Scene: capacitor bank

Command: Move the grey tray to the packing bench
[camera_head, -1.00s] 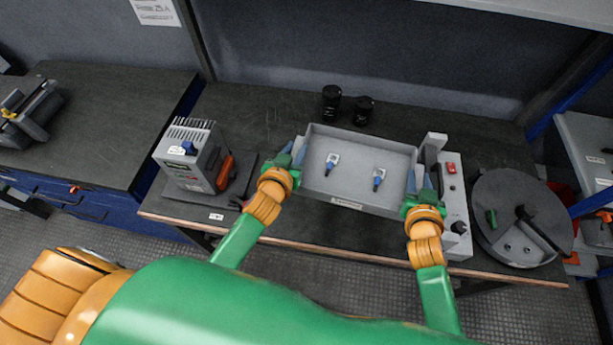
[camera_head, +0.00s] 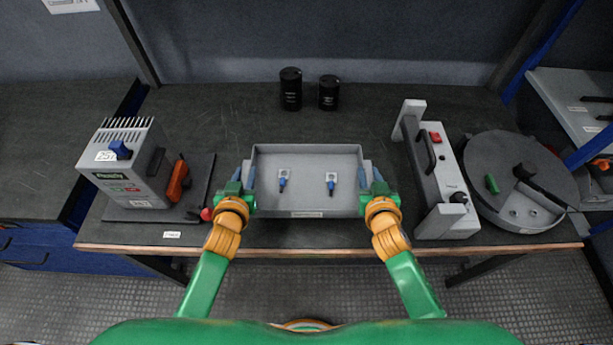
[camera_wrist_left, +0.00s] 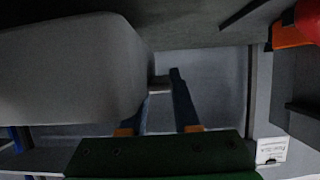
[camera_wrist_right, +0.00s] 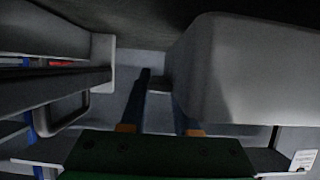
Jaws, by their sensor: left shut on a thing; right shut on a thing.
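The grey tray (camera_head: 307,165) is level in front of me, between my two grippers, over the near half of the dark workbench (camera_head: 230,115). Two small metal lugs with blue sleeves, one on the left (camera_head: 283,180) and one on the right (camera_head: 331,184), lie in it. My left gripper (camera_head: 245,180) is shut on the tray's left end. My right gripper (camera_head: 371,180) is shut on its right end. The tray's end also fills part of the left wrist view (camera_wrist_left: 70,70) and right wrist view (camera_wrist_right: 245,70). I cannot tell which surface is the packing bench.
A grey finned unit (camera_head: 130,165) stands left of the tray, with a red knob (camera_head: 206,214) close to my left gripper. A grey device with a handle (camera_head: 440,180) stands right. Two black cylinders (camera_head: 291,90) (camera_head: 328,92) stand behind. A round grey dish (camera_head: 515,185) is far right.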

